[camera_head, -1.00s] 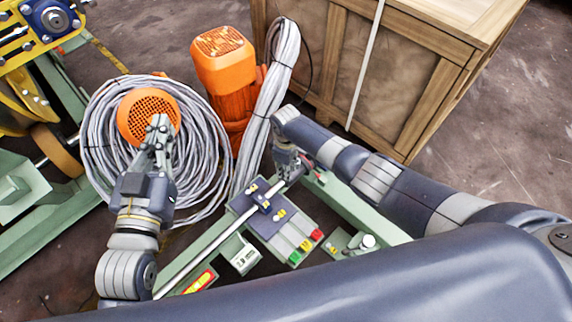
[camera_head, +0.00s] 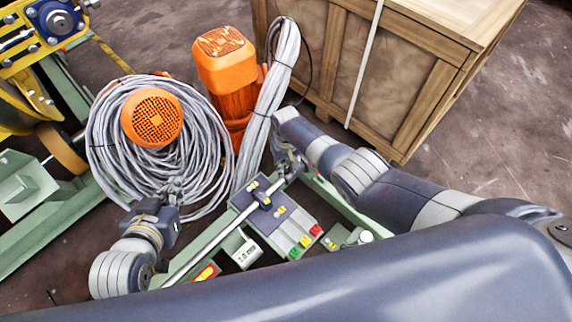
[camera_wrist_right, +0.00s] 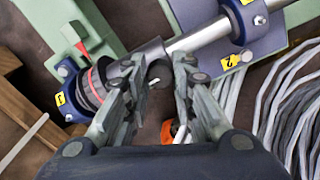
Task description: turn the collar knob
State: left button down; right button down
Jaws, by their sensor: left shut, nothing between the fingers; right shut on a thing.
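The collar knob (camera_wrist_right: 158,74) shows as a small grey cylinder below the collar on the steel shaft (camera_wrist_right: 205,35) in the right wrist view. My right gripper (camera_wrist_right: 158,80) has a finger on each side of it and is shut on it. In the head view my right gripper (camera_head: 288,168) is at the far end of the shaft (camera_head: 225,230), and the knob is hidden there. My left gripper (camera_head: 172,190) is shut and empty, over the lower edge of the cable coil (camera_head: 105,140).
A panel with coloured buttons (camera_head: 303,240) lies just below the shaft in the head view. An orange motor (camera_head: 222,60) and a wooden crate (camera_head: 400,75) stand behind.

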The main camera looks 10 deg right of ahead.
aim_at(286, 169)
jog(key=shift+m, duration=0.3)
jog(key=c, duration=1.3)
grip_release()
jog(key=shift+r, duration=0.1)
jog(key=shift+w+r, duration=0.1)
jog(key=shift+r, duration=3.8)
